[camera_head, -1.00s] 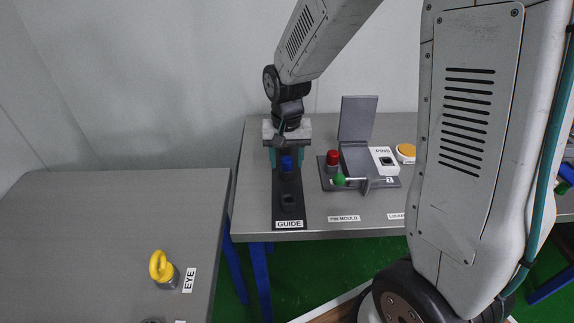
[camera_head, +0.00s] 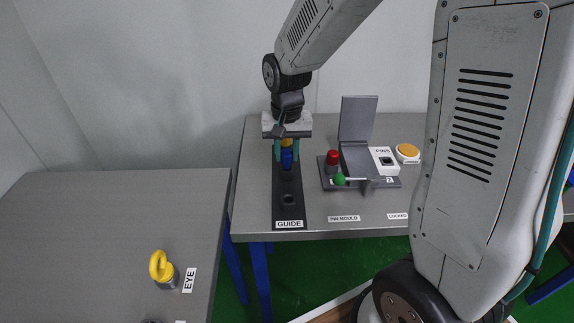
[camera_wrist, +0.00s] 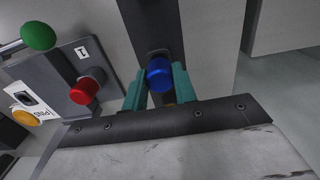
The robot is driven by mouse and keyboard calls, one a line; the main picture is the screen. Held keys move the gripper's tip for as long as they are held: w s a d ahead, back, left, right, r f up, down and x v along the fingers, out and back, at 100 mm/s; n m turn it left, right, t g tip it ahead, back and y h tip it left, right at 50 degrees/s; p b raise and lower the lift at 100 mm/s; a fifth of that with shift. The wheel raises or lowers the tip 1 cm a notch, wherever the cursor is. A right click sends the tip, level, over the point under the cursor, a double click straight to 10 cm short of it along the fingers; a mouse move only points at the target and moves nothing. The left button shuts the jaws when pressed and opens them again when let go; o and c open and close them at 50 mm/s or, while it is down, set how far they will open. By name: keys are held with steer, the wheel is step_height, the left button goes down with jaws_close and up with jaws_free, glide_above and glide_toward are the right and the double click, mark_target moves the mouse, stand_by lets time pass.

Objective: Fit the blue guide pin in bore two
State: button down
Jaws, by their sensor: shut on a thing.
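The blue guide pin (camera_head: 287,160) is held upright between the teal fingers of my gripper (camera_head: 287,152), with a yellow part showing above the blue. In the wrist view the blue end (camera_wrist: 159,74) sits between the fingertips (camera_wrist: 160,84). The dark guide block (camera_head: 290,212), labelled GUIDE, lies under the gripper. A dark bore (camera_head: 288,199) shows near its front end. The pin appears to be above the block behind that bore; whether its lower end is in a bore is hidden.
Right of the guide stands the pin mould (camera_head: 357,160) with a red knob (camera_head: 333,157), a green ball (camera_head: 340,179) and a raised plate. A yellow eye (camera_head: 160,266) stands on the left table (camera_head: 100,235).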

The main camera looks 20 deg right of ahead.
mark_target(287, 152)
steer(key=shift+r, duration=1.9)
steer(key=shift+r, duration=0.15)
steer(key=shift+r, duration=1.85)
